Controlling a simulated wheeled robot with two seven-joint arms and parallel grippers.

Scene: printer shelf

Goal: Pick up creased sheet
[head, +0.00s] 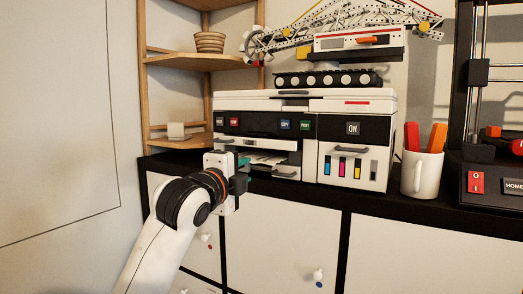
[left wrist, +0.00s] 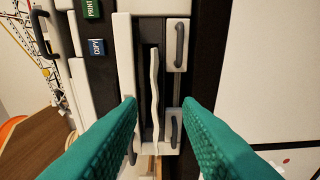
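The creased sheet (left wrist: 154,90) shows in the left wrist view as a thin white strip with a wavy edge, lying in the dark output slot of the printer (left wrist: 124,60). In the head view the printer (head: 345,134) stands on the dark shelf top, and a pale part of the sheet (head: 264,160) shows in its front slot. My left gripper (head: 244,163) is in front of the slot at the printer's left half. Its teal fingers (left wrist: 160,108) are open, one on each side of the sheet's line, with nothing between them touching. My right gripper is not in view.
A white mug (head: 421,175) with red and orange items stands right of the printer. A machine with a red switch (head: 476,182) is at the far right. A wooden corner shelf (head: 180,62) is at the left. White drawers (head: 280,240) lie below the dark top.

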